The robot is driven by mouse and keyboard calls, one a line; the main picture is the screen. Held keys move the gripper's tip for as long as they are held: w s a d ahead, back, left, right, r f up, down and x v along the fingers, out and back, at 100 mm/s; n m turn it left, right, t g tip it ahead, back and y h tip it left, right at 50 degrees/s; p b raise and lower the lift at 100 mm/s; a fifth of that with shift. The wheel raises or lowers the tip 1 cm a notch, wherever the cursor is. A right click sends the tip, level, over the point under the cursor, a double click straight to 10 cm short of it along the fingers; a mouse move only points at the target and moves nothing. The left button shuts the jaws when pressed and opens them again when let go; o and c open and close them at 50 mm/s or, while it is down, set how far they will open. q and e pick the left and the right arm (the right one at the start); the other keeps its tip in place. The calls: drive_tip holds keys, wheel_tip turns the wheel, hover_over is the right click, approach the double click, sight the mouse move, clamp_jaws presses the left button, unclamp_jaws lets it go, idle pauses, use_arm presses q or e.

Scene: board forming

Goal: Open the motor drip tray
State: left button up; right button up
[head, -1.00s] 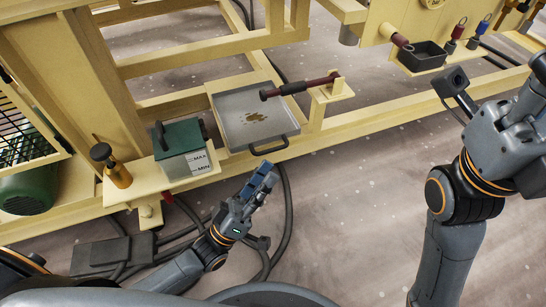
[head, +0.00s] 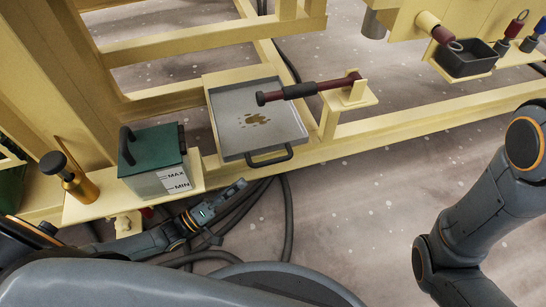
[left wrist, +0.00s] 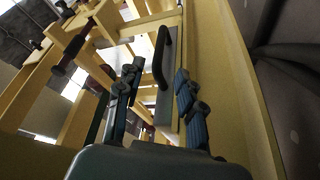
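The motor drip tray (head: 285,115) is a shallow grey metal pan with a brown oil stain, set in the yellow frame. Its dark handle (head: 270,162) is on the near edge. My left gripper (head: 236,187) is below and slightly left of the handle in the head view. In the left wrist view the handle (left wrist: 160,55) stands just ahead of and partly between the two spread fingers of my left gripper (left wrist: 159,73). The fingers are open, with nothing held. I cannot tell whether they touch the handle. My right arm shows at the right, but its gripper is out of view.
A green-lidded container (head: 152,150) with MAX and MIN marks stands left of the tray. A brass-coloured fitting (head: 76,186) is further left. A dark red rod (head: 310,88) reaches over the tray's right side. Dark cables (head: 288,215) lie on the floor below.

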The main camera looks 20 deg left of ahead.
sight(271, 162)
use_arm(q)
drive_tip(key=b+x, duration=0.4)
drive_tip(key=x, duration=0.6)
drive_tip(key=shift+w+d+r, duration=0.1)
drive_tip(key=shift+w+d, duration=0.2)
drive_tip(key=shift+w+d+r, duration=0.15)
drive_tip(key=shift+w+d, duration=0.1)
drive_tip(key=shift+w, duration=0.1)
clamp_jaws()
